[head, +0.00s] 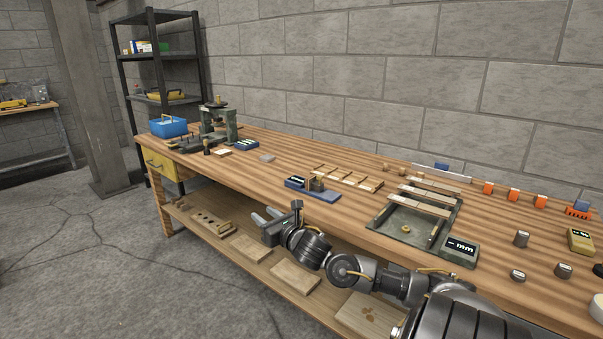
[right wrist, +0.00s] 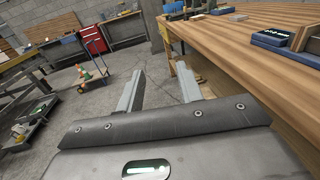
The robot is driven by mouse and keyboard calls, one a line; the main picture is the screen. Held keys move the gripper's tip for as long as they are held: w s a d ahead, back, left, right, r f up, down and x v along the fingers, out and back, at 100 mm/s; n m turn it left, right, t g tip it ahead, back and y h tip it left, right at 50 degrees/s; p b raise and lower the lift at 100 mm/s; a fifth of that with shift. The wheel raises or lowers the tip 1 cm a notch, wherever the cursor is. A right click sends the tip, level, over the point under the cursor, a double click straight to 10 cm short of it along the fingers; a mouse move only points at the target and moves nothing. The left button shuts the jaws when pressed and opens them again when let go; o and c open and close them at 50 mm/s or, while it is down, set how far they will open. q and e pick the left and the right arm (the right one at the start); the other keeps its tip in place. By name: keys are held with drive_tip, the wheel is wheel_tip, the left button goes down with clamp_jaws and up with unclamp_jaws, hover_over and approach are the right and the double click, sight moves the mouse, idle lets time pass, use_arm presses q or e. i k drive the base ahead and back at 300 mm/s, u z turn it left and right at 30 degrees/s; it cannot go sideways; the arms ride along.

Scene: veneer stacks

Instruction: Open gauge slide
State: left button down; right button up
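A small blue gauge (head: 312,188) with a dark display and an upright brown block lies near the front edge of the workbench (head: 250,178). The gauge also shows at the upper right of the right wrist view (right wrist: 272,39). Its slide is too small to tell open from shut. My right gripper (head: 265,217) is open and empty, in front of the bench edge, to the left of and lower than the gauge, apart from it. Its two parallel fingers show spread in the right wrist view (right wrist: 158,85). My left gripper is not in view.
Veneer pieces (head: 345,177) lie behind the gauge. A metal tray (head: 405,232) with an mm display (head: 460,249) stands to the right. A press (head: 218,122) and blue box (head: 168,127) stand far left. A lower shelf (head: 235,240) holds boards under the bench.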

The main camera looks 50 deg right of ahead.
sight(318, 186)
drive_tip(key=i, duration=1.2)
drive_tip(key=z, duration=1.2)
